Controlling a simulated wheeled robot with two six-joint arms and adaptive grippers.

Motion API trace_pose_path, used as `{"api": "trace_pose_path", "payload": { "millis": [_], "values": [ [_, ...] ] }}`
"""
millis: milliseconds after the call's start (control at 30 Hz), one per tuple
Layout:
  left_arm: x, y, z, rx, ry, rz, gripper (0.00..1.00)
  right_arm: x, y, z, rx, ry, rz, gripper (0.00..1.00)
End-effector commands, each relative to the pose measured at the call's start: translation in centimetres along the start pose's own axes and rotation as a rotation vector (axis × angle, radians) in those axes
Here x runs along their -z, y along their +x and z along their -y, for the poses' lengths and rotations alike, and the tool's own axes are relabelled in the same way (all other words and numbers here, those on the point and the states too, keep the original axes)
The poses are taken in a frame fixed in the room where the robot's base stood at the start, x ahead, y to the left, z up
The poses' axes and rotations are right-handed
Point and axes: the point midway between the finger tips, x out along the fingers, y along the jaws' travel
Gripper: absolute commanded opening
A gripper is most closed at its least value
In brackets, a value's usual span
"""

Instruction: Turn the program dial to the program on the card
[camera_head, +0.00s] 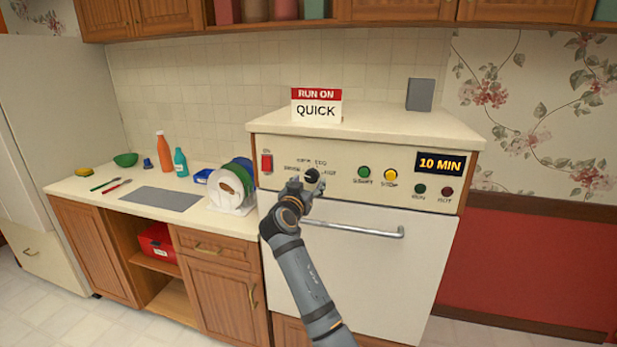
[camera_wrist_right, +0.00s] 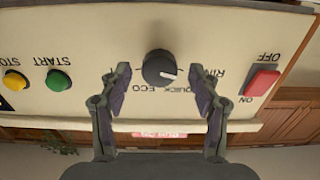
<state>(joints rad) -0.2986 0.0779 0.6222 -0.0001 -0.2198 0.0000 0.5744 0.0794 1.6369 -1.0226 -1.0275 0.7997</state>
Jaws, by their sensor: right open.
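The card (camera_head: 316,106) on top of the white appliance reads "RUN ON QUICK". The black round program dial (camera_head: 312,176) is on the appliance's front panel, partly hidden by my right gripper (camera_head: 307,187). In the right wrist view, upside down, the dial (camera_wrist_right: 157,67) sits between the open fingers of my right gripper (camera_wrist_right: 159,72), with a gap on both sides. The dial's white mark points toward the side with QUICK and RINSE, seemingly between them; I cannot tell exactly. The ECO label is beside QUICK. My left gripper is not in view.
A green START button (camera_head: 363,172), a yellow STOP button (camera_head: 390,175) and a red switch (camera_head: 267,162) flank the dial. The display (camera_head: 440,163) reads "10 MIN". A metal door handle (camera_head: 365,230) sticks out below the panel. Plates in a rack (camera_head: 238,207) stand at the left.

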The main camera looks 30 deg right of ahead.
Motion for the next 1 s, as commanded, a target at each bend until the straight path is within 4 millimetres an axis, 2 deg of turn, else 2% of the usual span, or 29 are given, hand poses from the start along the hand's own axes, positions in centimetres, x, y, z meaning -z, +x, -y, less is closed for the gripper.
{"api": "trace_pose_path", "payload": {
  "millis": [167, 433, 833, 1000],
  "values": [
    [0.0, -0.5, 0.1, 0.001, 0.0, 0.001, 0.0, 0.0, 1.6, 0.0, -0.001, -0.001, 0.001, 0.63],
    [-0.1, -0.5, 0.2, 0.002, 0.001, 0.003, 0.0, -0.1, 1.7, 0.0, 0.0, 0.0, 0.001, 0.63],
    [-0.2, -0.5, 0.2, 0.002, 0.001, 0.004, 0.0, -0.1, 1.7, 0.0, 0.0, -0.001, 0.001, 0.08],
    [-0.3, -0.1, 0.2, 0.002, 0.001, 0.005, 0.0, -0.3, 1.7, 0.0, 0.0, 0.009, 0.001, 0.08]
  ]
}}
